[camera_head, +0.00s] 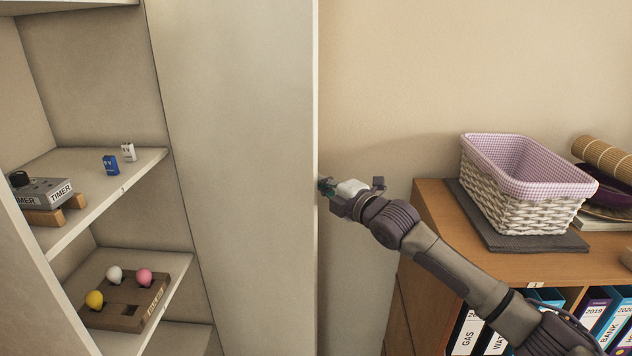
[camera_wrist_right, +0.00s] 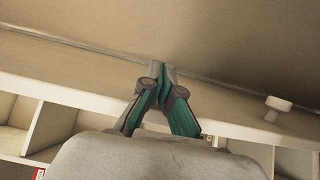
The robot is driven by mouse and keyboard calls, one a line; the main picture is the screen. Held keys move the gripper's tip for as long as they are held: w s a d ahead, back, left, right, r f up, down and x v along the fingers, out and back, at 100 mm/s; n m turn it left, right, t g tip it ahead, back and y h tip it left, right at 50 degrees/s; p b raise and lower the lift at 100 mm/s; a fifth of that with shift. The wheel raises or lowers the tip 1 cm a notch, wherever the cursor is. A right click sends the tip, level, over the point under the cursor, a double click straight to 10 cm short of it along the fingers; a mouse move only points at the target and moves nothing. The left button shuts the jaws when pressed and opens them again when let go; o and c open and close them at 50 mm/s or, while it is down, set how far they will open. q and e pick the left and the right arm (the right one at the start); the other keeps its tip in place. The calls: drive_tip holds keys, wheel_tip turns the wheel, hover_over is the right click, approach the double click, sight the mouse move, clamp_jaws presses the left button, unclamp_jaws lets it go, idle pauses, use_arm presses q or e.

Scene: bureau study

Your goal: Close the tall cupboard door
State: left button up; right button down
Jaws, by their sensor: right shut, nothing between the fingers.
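The tall cupboard's door (camera_head: 240,150) stands open, its broad pale inner face showing in the head view right of the open shelves. My right gripper (camera_head: 325,186) is at the door's free vertical edge, on its right side at about mid-picture height. Its fingertips are partly hidden by that edge. In the right wrist view the green-padded fingers (camera_wrist_right: 162,76) are shut and empty, with the tips close to a pale surface; I cannot tell whether they touch it. A pale knob (camera_wrist_right: 280,104) shows to the right there. My left gripper is out of view.
At right, a wooden cabinet (camera_head: 425,215) carries a wicker basket (camera_head: 520,205); binders stand below. Bare wall lies behind my gripper.

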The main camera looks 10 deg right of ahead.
sight(298, 186)
drive_tip(key=shift+s+a+p, duration=0.45)
drive_tip(key=shift+s+a, duration=1.3)
drive_tip(key=shift+s, duration=0.1)
drive_tip(key=s+a+p, duration=0.1)
drive_tip(key=s+a, duration=0.2)
drive_tip(key=shift+s+a, duration=0.1)
drive_tip(key=shift+a, duration=0.3)
drive_tip(key=d+p+v, duration=0.1)
drive_tip(key=v, duration=0.9)
drive_tip(key=shift+w+p, duration=0.3)
